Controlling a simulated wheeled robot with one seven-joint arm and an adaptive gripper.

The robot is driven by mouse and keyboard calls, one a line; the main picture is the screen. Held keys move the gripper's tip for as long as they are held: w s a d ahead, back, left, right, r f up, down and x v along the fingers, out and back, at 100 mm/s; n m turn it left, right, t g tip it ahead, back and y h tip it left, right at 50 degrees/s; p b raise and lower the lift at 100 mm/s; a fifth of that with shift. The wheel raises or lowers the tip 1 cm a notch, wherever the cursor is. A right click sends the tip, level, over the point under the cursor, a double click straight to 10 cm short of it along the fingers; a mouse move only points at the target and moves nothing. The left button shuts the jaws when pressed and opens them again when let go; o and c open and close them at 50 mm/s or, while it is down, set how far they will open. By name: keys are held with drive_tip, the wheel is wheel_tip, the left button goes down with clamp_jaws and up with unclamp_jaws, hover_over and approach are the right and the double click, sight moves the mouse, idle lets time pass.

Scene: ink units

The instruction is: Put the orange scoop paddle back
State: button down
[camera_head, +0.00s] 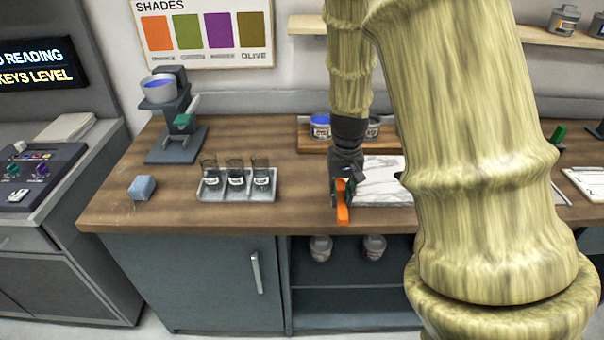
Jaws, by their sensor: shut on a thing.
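The orange scoop paddle (342,205) hangs upright in my gripper (343,186), near the front edge of the wooden counter (300,213). My dark gripper is shut on the paddle's upper part and points down. The paddle is just left of a white marbled slab (382,190). I cannot tell whether its lower end touches the counter. My arm hides the counter's right-middle part and part of the slab.
A tray (236,195) with 3 small jars stands left of my gripper. Farther left are a blue block (142,187) and a grey stand (177,147). Ink tins (320,127) sit on a wooden riser behind. The counter between tray and gripper is clear.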

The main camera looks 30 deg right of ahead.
drive_tip(key=w+p, duration=0.1)
drive_tip(key=w, duration=0.4)
drive_tip(key=w+p, duration=0.2)
drive_tip(key=w, duration=0.3)
drive_tip(key=w+f+p, duration=0.1)
drive_tip(key=w+p, duration=0.1)
drive_tip(key=w, duration=0.3)
drive_tip(key=shift+a, duration=0.1)
drive_tip(key=shift+w+a, duration=0.1)
drive_tip(key=shift+w, duration=0.25)
drive_tip(key=shift+f+p, duration=1.05)
drive_tip(key=shift+f, duration=0.8)
drive_tip(key=c, duration=1.3)
unclamp_jaws()
drive_tip(key=shift+r, duration=0.15)
wheel_tip(320, 180, up, 12)
drive_tip(key=b, duration=0.3)
